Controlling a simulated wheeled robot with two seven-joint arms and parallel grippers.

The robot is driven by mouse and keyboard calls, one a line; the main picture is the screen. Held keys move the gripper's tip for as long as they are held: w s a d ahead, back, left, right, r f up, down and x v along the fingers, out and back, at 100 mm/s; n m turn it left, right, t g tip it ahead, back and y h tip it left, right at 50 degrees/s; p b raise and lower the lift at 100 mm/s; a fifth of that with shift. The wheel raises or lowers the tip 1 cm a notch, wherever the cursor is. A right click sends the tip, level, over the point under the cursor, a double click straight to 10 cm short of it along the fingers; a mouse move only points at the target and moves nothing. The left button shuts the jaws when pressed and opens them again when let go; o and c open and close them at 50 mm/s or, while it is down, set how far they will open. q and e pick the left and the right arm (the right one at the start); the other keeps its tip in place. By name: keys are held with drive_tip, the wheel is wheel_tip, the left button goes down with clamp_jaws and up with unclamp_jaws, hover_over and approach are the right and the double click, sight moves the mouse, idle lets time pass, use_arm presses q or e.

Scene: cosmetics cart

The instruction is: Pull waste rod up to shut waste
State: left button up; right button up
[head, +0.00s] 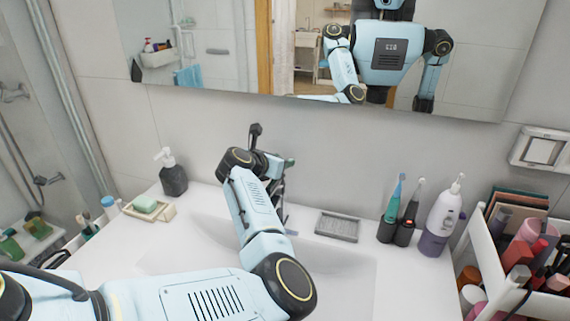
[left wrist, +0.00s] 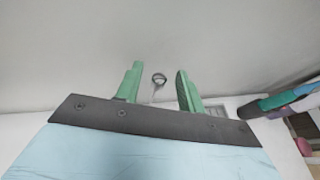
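The waste rod (left wrist: 159,79) shows in the left wrist view as a small round metal knob on a thin stem. It stands between the two green fingers of my left gripper (left wrist: 159,72), with a gap on each side. The fingers are apart and hold nothing. In the head view my left gripper (head: 288,163) is behind my forearm at the back of the sink, by the dark metal faucet (head: 284,192). The rod is hidden there by my arm. My right gripper is in neither view.
A grey soap dish (head: 337,227) lies right of the faucet. Toothbrushes in dark holders (head: 387,231) and a white-purple pump bottle (head: 441,220) stand further right. A dark soap dispenser (head: 172,174) is at the left. The wall and mirror (head: 215,60) are close behind.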

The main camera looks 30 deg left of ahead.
use_arm(q)
clamp_jaws()
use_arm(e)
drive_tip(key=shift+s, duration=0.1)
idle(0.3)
